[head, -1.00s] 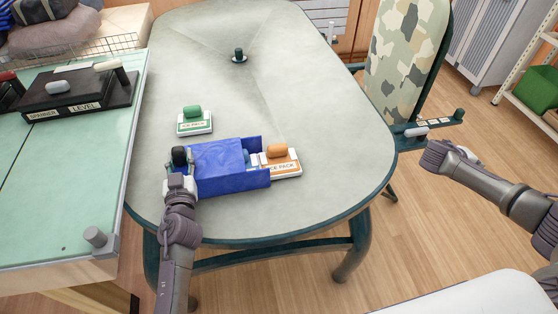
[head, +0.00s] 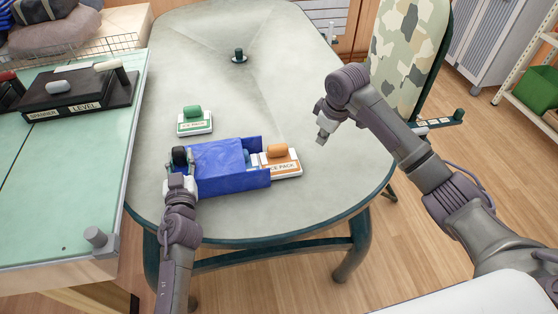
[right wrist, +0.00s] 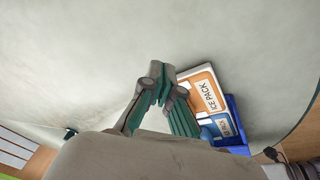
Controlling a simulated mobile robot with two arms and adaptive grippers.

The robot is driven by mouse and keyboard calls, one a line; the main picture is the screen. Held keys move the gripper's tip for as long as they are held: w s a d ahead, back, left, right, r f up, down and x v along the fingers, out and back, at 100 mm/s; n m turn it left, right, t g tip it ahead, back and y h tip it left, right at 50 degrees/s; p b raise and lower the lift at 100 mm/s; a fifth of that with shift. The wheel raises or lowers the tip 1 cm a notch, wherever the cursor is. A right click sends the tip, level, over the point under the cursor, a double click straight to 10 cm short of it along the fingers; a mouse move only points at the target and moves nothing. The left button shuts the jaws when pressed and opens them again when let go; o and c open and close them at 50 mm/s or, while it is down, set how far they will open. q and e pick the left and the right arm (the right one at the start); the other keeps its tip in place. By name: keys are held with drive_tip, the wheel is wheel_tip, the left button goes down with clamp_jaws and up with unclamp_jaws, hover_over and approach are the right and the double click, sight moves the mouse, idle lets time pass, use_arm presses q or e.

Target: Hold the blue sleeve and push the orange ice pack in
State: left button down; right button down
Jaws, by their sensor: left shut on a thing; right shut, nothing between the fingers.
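The blue sleeve (head: 215,168) lies on the grey table, its open end facing right. My left gripper (head: 180,164) is shut on the sleeve's left end. The orange ice pack (head: 288,163), white with an orange knob and label, sits at the open end, partly inside the sleeve. It also shows in the right wrist view (right wrist: 203,92), beside the sleeve's blue wall (right wrist: 236,108). A bluish thing is partly visible inside the mouth. My right gripper (head: 322,138) is shut and empty, up and right of the orange pack, apart from it; its fingers show in the right wrist view (right wrist: 160,80).
A green ice pack (head: 194,121) lies on the table (head: 190,60) behind the sleeve. A small dark peg (head: 239,56) stands farther back. A green bench (head: 60,180) with a black spanner and level box (head: 80,95) is at left. The table's far half is mostly clear.

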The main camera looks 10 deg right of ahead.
sight(274, 162)
drive_tip(key=shift+n+y, duration=0.5)
drive_tip(key=shift+w+a+f, duration=0.1)
drive_tip(key=shift+a+f, duration=0.5)
drive_tip(key=shift+f, duration=0.65)
drive_tip(key=shift+a+f, duration=0.55)
drive_tip(key=shift+f, duration=0.65)
drive_tip(key=shift+w+a+f, duration=0.1)
drive_tip(key=shift+a+f, duration=0.5)
drive_tip(key=shift+f, duration=0.65)
drive_tip(key=shift+w+a, duration=0.1)
drive_tip(key=shift+a, duration=5.4)
drive_tip(key=shift+d, duration=0.15)
drive_tip(key=shift+d, duration=0.5)
drive_tip(key=shift+r, duration=3.55)
